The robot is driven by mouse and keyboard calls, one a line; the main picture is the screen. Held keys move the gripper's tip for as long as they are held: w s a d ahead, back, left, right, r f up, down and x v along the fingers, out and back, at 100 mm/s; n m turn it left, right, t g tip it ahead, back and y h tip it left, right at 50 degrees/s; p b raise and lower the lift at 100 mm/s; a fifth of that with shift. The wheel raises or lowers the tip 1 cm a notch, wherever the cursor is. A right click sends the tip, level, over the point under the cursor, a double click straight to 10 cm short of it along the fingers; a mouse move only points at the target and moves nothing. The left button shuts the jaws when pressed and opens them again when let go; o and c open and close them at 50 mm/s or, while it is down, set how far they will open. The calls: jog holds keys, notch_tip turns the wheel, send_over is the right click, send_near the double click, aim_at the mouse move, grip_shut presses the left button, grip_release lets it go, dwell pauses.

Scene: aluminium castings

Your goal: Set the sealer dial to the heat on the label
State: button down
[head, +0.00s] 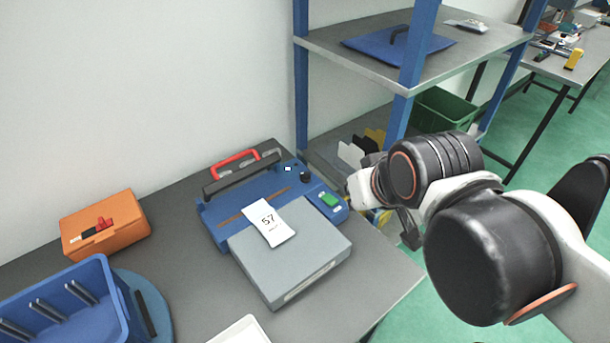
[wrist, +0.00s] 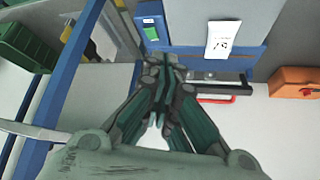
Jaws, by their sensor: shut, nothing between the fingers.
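The blue sealer (head: 213,218) sits on the grey bench, with a grey plate at its front and a raised dark bar with a red handle (head: 235,158). A white label (head: 270,222) reading 57 lies across it; it also shows upside down in the wrist view (wrist: 222,38). A small black knob (head: 306,177), apparently the dial, is at the sealer's back right corner; its setting is too small to read. My gripper (wrist: 168,66) is shut and empty, near the sealer's right end and apart from the knob in the head view. In the wrist view its fingers seem to hide the knob.
A green switch or display (head: 330,199) is on the sealer's right end. A blue-posted shelf (head: 400,108) stands close behind and right. An orange box (head: 105,222) and a blue bin (head: 88,296) are at the left. Bare bench lies between.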

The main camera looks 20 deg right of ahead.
jog(key=c, duration=1.6)
grip_release()
jog(key=shift+w+r, duration=0.1)
jog(key=shift+r, duration=0.05)
jog(key=shift+c, duration=0.2)
jog(key=o, duration=0.4)
jog(key=shift+g, duration=0.9)
jog(key=w+r, duration=0.1)
jog(key=w, duration=0.1)
jog(key=w+r, duration=0.1)
jog(key=w+r+p, duration=0.1)
jog(key=w, duration=0.1)
jog(key=shift+w+a, duration=0.2)
jog(key=shift+w, duration=0.1)
jog(key=shift+c, duration=0.2)
jog(key=g+p, duration=0.3)
jog(key=g, duration=0.2)
send_over(305, 176)
notch_tip(305, 176, down, 7)
jog(key=f+b, duration=0.1)
jog(key=f, duration=0.3)
jog(key=f+b, duration=0.1)
jog(key=f, duration=0.4)
jog(key=f+b, duration=0.1)
jog(key=f, duration=0.3)
jog(key=shift+w+d+f+b, duration=0.15)
jog(key=shift+w+f+b, duration=0.15)
jog(key=shift+f+b, duration=0.05)
jog(key=c, duration=1)
